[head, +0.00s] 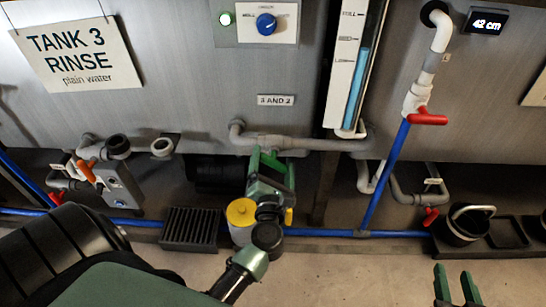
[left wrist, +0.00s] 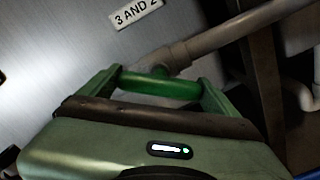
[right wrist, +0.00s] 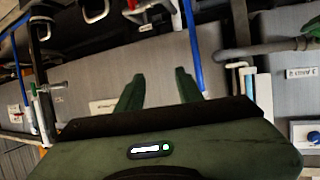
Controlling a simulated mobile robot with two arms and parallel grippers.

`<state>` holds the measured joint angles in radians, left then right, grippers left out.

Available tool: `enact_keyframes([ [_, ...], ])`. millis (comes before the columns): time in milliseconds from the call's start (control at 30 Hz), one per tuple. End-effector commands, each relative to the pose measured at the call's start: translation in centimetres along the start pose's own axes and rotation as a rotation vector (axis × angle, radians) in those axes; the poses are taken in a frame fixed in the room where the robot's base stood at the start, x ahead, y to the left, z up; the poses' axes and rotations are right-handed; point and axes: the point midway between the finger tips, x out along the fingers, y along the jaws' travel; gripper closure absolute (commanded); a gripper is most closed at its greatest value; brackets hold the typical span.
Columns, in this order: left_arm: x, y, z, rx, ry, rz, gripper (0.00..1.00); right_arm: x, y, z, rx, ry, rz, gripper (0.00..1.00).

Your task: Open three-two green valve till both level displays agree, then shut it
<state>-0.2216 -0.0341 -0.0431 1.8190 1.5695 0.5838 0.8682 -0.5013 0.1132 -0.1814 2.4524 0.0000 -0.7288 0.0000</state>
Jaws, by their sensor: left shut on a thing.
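The green valve's handle (left wrist: 160,88) lies between the fingers of my left gripper (head: 268,172), which is shut on it. It is on the grey pipe (head: 310,143) below the "3 AND 2" label (head: 276,100). My gripper and wrist hide most of the valve in the head view, so I cannot tell how far it is turned. One level display (head: 487,22) reads 42 cm at the upper right. The other display is not in view. My right gripper (head: 456,287) is open and empty, low at the right over the floor; its fingers are apart in the right wrist view (right wrist: 158,92).
A "TANK 3 RINSE" sign (head: 75,55) hangs at the left. A sight gauge (head: 355,80) with blue liquid stands right of the label. A red-handled valve (head: 427,117) and blue pipes (head: 385,175) are at the right. A yellow-topped container (head: 241,213) is near my left wrist.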

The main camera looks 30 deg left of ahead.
Motion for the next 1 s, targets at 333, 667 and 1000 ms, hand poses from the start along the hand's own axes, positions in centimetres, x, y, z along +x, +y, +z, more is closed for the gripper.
enact_keyframes([
  [333,-0.1,0.1,0.1,0.214,0.004,-0.004,0.49,-6.6,1.6,11.2,0.009,-0.627,0.037,0.64],
  [667,-0.1,0.0,0.1,0.421,0.003,-0.005,0.49,-12.3,2.0,13.8,0.019,-0.905,0.051,0.64],
  [1000,-0.1,0.0,0.1,0.648,0.003,-0.006,0.49,-9.2,1.9,18.2,0.019,-0.939,0.044,0.64],
])
